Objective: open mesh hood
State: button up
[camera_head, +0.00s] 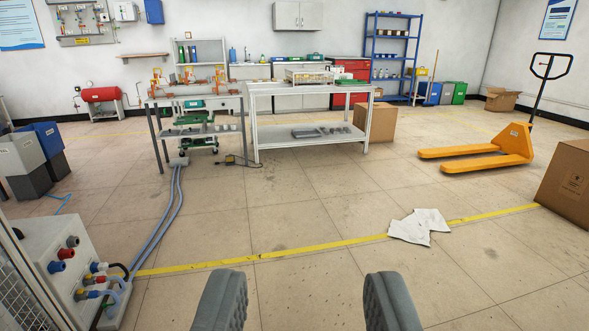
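My gripper (306,302) shows at the bottom of the view. Its two grey ribbed fingers are wide apart with only floor between them, so it is open and empty. A low box-like frame (309,76), which may be the mesh hood, sits on the white table across the room. It is too small to tell its mesh, handle or hinge, or whether it is open or shut. My gripper is far from it and touches nothing.
The white table (257,131) stands beside a bench (158,134) with orange clamps. Cables (174,205) cross the floor at left to a socket box (78,259). White sheets (418,226) lie on the floor. A yellow pallet truck (485,155) and carton (568,190) are at right.

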aim_at(308, 74)
jog(key=i+u, duration=0.3)
jog(key=i, duration=1.4)
jog(key=i+j, duration=0.1)
jog(key=i, duration=3.25)
jog(key=i+z, duration=0.25)
jog(key=i, duration=0.2)
jog(key=i+j+z, duration=0.15)
jog(key=i+z, duration=0.15)
jog(key=i, duration=0.2)
jog(key=i+j+z, duration=0.25)
jog(key=i, duration=0.2)
jog(key=i+l+z, duration=0.1)
jog(key=i, duration=0.55)
jog(key=i+l, duration=0.25)
jog(key=i, duration=0.45)
jog(key=i+l+z, duration=0.15)
jog(key=i, duration=0.5)
